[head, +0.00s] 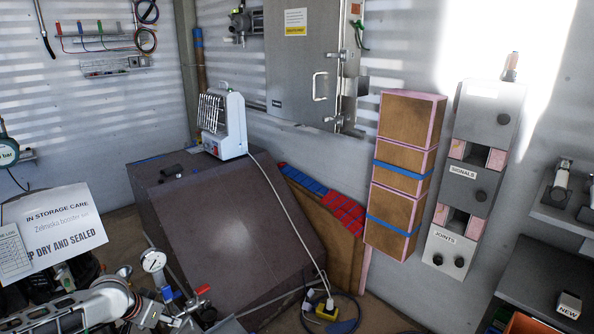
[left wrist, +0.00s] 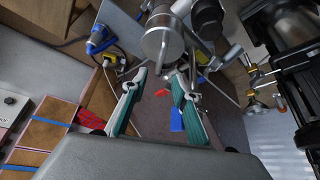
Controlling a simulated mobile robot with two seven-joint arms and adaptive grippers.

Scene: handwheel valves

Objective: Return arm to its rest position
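My left gripper (left wrist: 160,78) shows in the left wrist view, with its two teal-padded fingers apart and nothing held between them. Beyond the fingertips stands metal pipework with a silver cylinder (left wrist: 162,43). In the head view the pipework is at the bottom left, with a pressure gauge (head: 153,261) and the red lever (head: 203,289). The gripper there is hard to separate from the metal parts. My right gripper is in neither view.
A dark sloped cabinet (head: 220,220) carries a white heater (head: 222,122). A paper sign (head: 55,232) stands at the left, near the pipework. Wooden boxes (head: 405,165) and a grey control panel (head: 475,175) are on the right wall. A cable and yellow plug (head: 326,308) lie low.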

